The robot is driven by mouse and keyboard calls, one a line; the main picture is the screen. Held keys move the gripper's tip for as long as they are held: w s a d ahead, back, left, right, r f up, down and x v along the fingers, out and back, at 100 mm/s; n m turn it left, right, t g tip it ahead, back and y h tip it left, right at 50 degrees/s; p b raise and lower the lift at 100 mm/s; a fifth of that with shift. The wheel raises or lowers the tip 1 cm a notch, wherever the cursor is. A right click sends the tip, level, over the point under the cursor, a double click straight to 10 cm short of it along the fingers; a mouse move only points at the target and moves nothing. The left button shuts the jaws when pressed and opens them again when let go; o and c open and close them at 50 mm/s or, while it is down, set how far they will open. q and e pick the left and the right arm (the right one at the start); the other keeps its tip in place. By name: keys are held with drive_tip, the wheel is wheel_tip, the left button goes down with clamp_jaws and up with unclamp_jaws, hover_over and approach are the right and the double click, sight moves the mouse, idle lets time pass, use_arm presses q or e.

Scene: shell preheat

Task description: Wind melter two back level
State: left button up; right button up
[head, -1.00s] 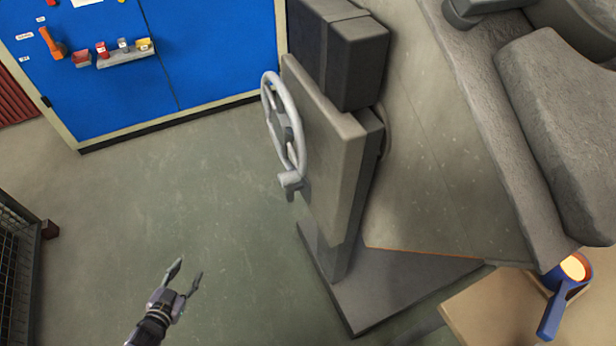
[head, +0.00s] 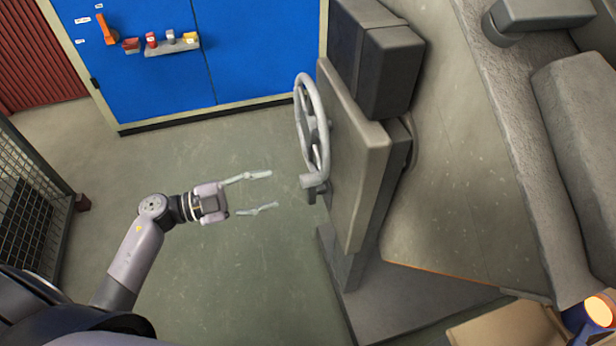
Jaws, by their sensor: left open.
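A grey handwheel (head: 312,125) is mounted on the left face of a grey gearbox plate (head: 358,165). A crank knob (head: 314,181) sticks out at the bottom of its rim. A gap shows between the fingertips and the knob. My right gripper is not in view.
A blue cabinet (head: 262,50) with a small shelf (head: 172,47) of coloured items stands at the back. A wire cage (head: 28,205) is at the left. A blue-handled ladle with glowing contents (head: 598,308) is at the lower right. Floor between is clear.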

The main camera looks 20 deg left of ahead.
sight(302, 182)
use_arm(q)
drive_tip(key=p+x, duration=0.1)
drive_tip(key=x, duration=0.9)
clamp_jaws()
idle(0.4)
